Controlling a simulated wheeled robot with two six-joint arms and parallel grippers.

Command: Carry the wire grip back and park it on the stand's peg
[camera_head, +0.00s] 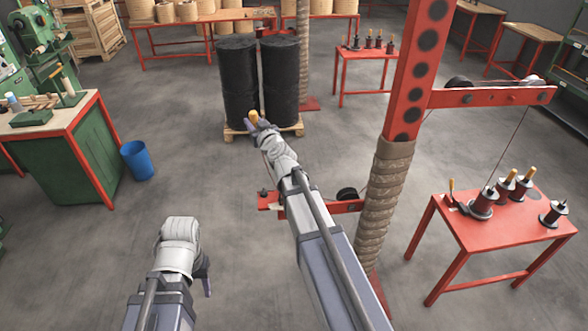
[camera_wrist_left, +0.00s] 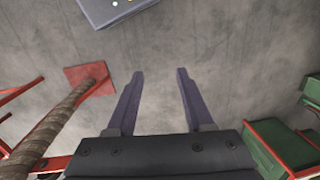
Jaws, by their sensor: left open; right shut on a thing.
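My right gripper (camera_head: 258,125) is far out in the middle of the head view, in front of the black drums. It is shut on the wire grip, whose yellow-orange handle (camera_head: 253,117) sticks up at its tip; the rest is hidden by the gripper. My left gripper (camera_head: 207,287) is low at the left in the head view, mostly hidden by its wrist. In the left wrist view its two fingers (camera_wrist_left: 160,100) are apart, with only floor between them. I cannot tell for sure which part is the stand's peg.
A red post (camera_head: 412,75) wrapped in rope carries red arms (camera_head: 490,97) with wire. A red table (camera_head: 470,226) with spools (camera_head: 484,203) stands at right. Black drums (camera_head: 238,85) on a pallet (camera_head: 300,129) stand ahead. A blue bin (camera_head: 138,161) is at left.

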